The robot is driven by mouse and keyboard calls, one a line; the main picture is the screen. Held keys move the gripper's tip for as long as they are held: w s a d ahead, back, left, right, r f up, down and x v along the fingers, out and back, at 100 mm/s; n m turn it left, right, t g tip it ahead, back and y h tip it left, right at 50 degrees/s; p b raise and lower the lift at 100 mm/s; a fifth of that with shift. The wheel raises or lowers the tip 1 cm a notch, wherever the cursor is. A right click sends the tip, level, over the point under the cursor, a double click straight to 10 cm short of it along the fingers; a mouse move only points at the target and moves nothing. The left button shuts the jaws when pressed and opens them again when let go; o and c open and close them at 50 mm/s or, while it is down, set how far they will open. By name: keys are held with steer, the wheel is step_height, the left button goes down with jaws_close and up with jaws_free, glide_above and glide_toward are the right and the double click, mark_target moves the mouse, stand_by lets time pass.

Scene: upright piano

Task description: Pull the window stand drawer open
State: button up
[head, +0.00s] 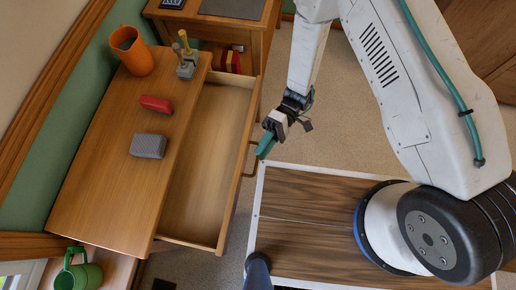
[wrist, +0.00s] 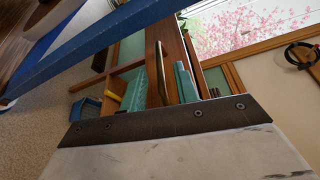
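The wooden stand (head: 95,185) is at the left of the head view. Its drawer (head: 205,150) is pulled out to the right, and its inside looks empty. A slim handle (head: 248,163) is on the drawer front. My gripper (head: 267,144), with teal fingers, is just outside the drawer front, close to the handle's upper end. In the wrist view the two teal fingers stand apart, with a brass-coloured handle (wrist: 157,72) showing between them. Whether either finger touches the handle cannot be told.
On the stand are an orange mug (head: 132,52), a tool holder (head: 186,62), a red block (head: 156,104) and a grey block (head: 148,146). A green mug (head: 78,272) is at bottom left. A desk (head: 228,28) stands behind.

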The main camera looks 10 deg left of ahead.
steer(key=v, duration=0.4)
steer(key=shift+w+d, duration=0.1)
stand_by(0.5)
steer(key=w+d+r+m+t+h, duration=0.1)
steer(key=d+r+m+t+h, duration=0.1)
steer(key=d+r, duration=0.45)
steer(key=w+d+r+m+t+h, duration=0.1)
steer(key=d+r+m+t+h, duration=0.2)
steer(key=r, duration=0.7)
steer(key=w+d+r+m+t+h, duration=0.1)
steer(key=d+r+m+t, duration=0.1)
steer(key=d+r, duration=0.5)
steer(key=s+d+r+m+t, duration=0.1)
steer(key=s+d+r+t, duration=0.1)
steer(key=r, duration=0.4)
steer(key=s+d+r+m+t, duration=0.1)
steer(key=s+d+r+t, duration=0.1)
steer(key=d+r+t, duration=0.2)
steer(key=s+d+r+m+t+h, duration=0.1)
steer(key=s+d+r+t, duration=0.2)
steer(key=r, duration=0.5)
steer(key=shift+d+m+t, duration=0.4)
steer(key=shift+d, duration=0.45)
